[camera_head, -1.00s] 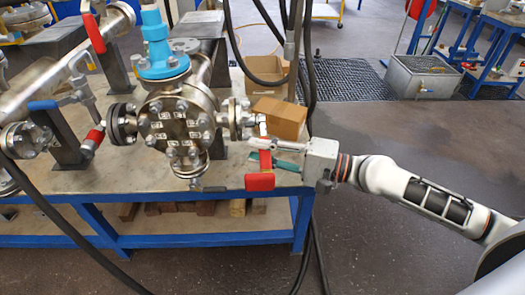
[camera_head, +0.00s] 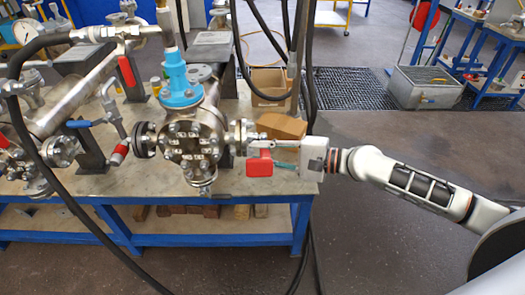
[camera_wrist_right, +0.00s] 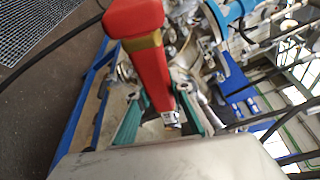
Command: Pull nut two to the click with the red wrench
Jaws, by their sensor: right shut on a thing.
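The red wrench (camera_head: 259,167) is beside the right side of the flanged vessel in the head view. Its red handle fills the upper middle of the right wrist view (camera_wrist_right: 145,55). My right gripper (camera_head: 280,162) is shut on the wrench, with teal fingers on both sides of it in the wrist view (camera_wrist_right: 164,112). The vessel's round end flange (camera_head: 190,143) faces me, ringed with bolts and nuts with small pale labels. The labels are too small to read, so I cannot tell which is nut two. Where the wrench head meets a nut is unclear. My left gripper is out of view.
The vessel stands on a workbench with a blue frame (camera_head: 200,238). A blue fitting (camera_head: 178,82) rises on its top. A cardboard box (camera_head: 281,126) sits behind the wrench. Black hoses hang close by. Open floor lies to the right.

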